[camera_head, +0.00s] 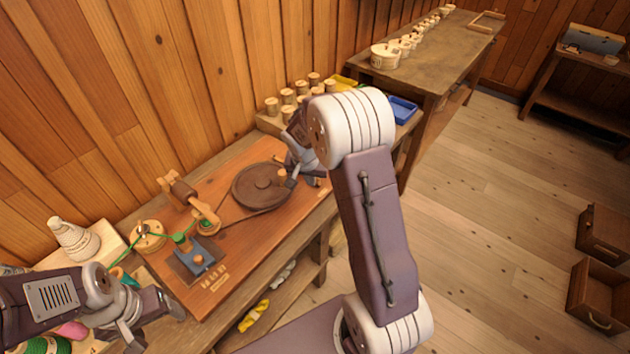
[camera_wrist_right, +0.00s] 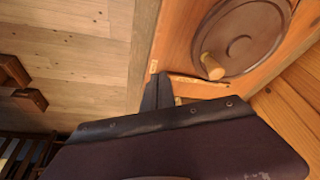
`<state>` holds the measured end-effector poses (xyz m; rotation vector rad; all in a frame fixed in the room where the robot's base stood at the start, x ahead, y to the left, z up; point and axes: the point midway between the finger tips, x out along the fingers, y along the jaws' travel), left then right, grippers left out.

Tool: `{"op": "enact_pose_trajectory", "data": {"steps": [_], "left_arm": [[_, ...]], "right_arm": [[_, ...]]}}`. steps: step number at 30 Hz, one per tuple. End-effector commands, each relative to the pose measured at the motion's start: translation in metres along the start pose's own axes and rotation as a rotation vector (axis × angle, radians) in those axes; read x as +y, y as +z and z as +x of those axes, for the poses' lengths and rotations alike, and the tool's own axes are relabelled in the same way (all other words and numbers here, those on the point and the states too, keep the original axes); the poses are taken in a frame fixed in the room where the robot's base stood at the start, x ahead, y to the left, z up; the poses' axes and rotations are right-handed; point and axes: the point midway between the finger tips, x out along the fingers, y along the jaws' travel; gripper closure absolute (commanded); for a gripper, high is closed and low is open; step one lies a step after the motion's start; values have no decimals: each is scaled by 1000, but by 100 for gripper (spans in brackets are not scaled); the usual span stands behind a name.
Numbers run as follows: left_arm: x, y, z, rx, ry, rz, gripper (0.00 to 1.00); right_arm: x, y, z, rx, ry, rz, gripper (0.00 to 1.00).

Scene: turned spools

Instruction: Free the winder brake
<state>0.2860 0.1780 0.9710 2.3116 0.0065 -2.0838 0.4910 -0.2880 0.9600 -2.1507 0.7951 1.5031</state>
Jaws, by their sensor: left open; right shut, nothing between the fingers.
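The winder stands on a reddish wooden board (camera_head: 238,262). Its large dark wheel (camera_head: 258,187) carries a wooden knob, which shows clearly in the right wrist view (camera_wrist_right: 212,67). A blue-grey block with a small lever (camera_head: 198,260), perhaps the brake, sits on a dark plate at the board's front left. Behind it is a wooden spindle (camera_head: 186,191), and green thread (camera_head: 178,238) runs nearby. My right gripper (camera_wrist_right: 157,90) is shut and empty beside the wheel's edge, apart from the knob. My left gripper (camera_head: 172,308) is open at the bench's front left, apart from the block.
Several wooden spools (camera_head: 287,97) stand at the back right, near a blue tray (camera_head: 402,109). A white cone (camera_head: 73,240) stands at the left. Yellow yarn (camera_head: 254,316) lies on the shelf below. My right arm covers part of the bench's right end.

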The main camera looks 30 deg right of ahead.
Motion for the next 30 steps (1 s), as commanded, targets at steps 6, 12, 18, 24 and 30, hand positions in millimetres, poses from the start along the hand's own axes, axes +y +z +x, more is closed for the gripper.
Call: {"op": "enact_pose_trajectory", "data": {"steps": [6,12,18,24,30], "left_arm": [[0,0,0,0,0,0,29],[0,0,-7,0,0,0,29],[0,-2,-21,0,0,0,29],[0,-2,-22,0,0,0,29],[0,-2,-21,0,0,0,29]], "right_arm": [[1,2,49,-5,2,0,100],[0,-5,83,-1,0,2,100],[0,-30,94,0,0,2,100],[0,-36,99,-1,0,0,100],[0,-36,99,-1,0,0,100]]}}
